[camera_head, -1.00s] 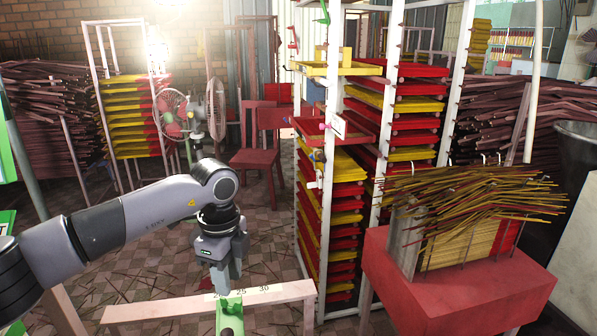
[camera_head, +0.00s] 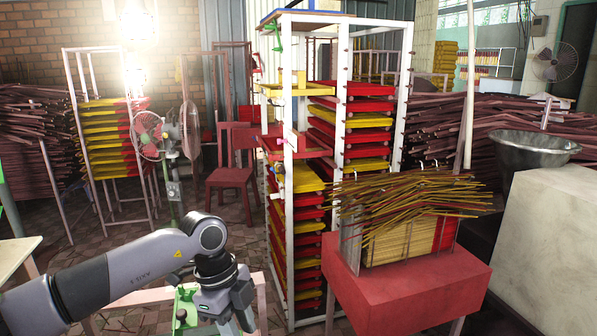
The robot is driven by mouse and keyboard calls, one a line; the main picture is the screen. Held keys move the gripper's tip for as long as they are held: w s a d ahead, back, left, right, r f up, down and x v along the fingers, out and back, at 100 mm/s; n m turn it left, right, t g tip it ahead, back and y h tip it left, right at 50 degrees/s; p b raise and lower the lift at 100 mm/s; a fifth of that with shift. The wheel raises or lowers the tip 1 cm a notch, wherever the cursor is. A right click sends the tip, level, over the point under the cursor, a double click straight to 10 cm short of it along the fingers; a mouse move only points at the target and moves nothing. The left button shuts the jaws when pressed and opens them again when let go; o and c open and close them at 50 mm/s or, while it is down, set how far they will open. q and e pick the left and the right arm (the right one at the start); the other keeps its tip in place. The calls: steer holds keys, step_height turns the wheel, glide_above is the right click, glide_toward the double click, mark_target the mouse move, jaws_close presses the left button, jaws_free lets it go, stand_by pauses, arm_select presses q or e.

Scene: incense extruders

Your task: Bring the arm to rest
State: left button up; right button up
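My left arm comes in from the lower left. Its gripper (camera_head: 236,318) points down near the bottom edge, with two fingers a little apart and nothing seen between them. The fingertips are close to the picture's lower edge. A green device (camera_head: 184,307) stands just left of and behind the gripper, partly hidden by it and the arm. My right arm and gripper are not in view.
A white rack with red and yellow trays (camera_head: 292,240) stands right of the gripper. A red table (camera_head: 405,285) carries a holder of incense sticks (camera_head: 410,235). A metal bowl (camera_head: 535,148) is at the right. Red chair (camera_head: 232,178) and fan (camera_head: 148,135) stand behind.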

arm_select(q)
steer(key=s+d+r+m+g+h, duration=0.1)
steer(key=s+d+h, duration=0.4)
steer(key=d+h, duration=0.25)
steer(key=s+d+m+g+h, duration=0.1)
steer(key=s+d+h, duration=0.45)
steer(key=d, duration=0.35)
steer(key=w+a+f+n+t+y, duration=0.2)
steer(key=a+f+n+t+y, duration=0.15)
steer(key=a+n+t, duration=0.5)
steer(key=w+a+f+n+t+y, duration=0.1)
steer(key=a+f+n+t+y, duration=0.4)
steer(key=n+t, duration=0.55)
steer(key=s+a+f+n+g+y, duration=0.3)
steer(key=s+a+f+g+y, duration=0.2)
steer(key=s+a+f, duration=0.8)
steer(key=shift+s+a+f+g, duration=0.15)
steer(key=shift+s+f+g, duration=0.2)
steer(key=shift+f, duration=0.3)
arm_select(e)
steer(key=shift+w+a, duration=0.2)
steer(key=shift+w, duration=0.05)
